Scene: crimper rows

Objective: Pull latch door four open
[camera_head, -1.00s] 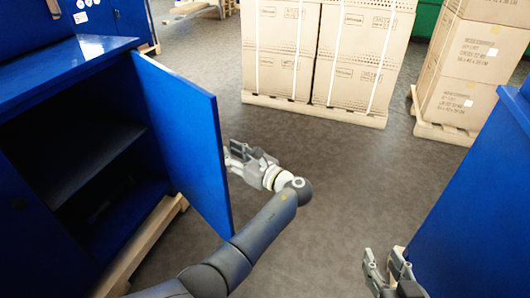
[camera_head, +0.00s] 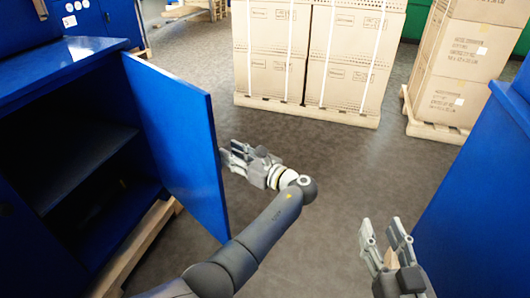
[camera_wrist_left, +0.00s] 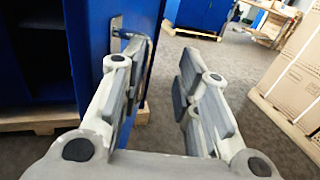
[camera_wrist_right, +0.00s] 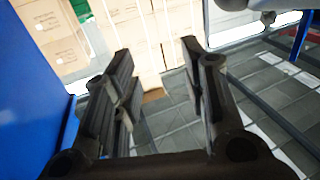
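The blue latch door (camera_head: 180,140) stands swung open on the blue cabinet (camera_head: 60,65) at the left, its dark shelves exposed. In the left wrist view the door (camera_wrist_left: 95,50) shows a metal handle (camera_wrist_left: 122,32) on its face. My left gripper (camera_head: 228,158) is on the outer side of the door, near its free edge. In the left wrist view its fingers (camera_wrist_left: 158,85) are apart with nothing between them, the left finger close to the handle; I cannot tell whether they touch. My right gripper (camera_head: 383,232) is open and empty at the lower right.
Strapped cardboard boxes (camera_head: 310,50) stand on a pallet at the back, with another stack (camera_head: 462,65) at the right. A blue cabinet (camera_head: 480,170) stands close beside my right gripper. The grey floor (camera_head: 310,135) between them is clear.

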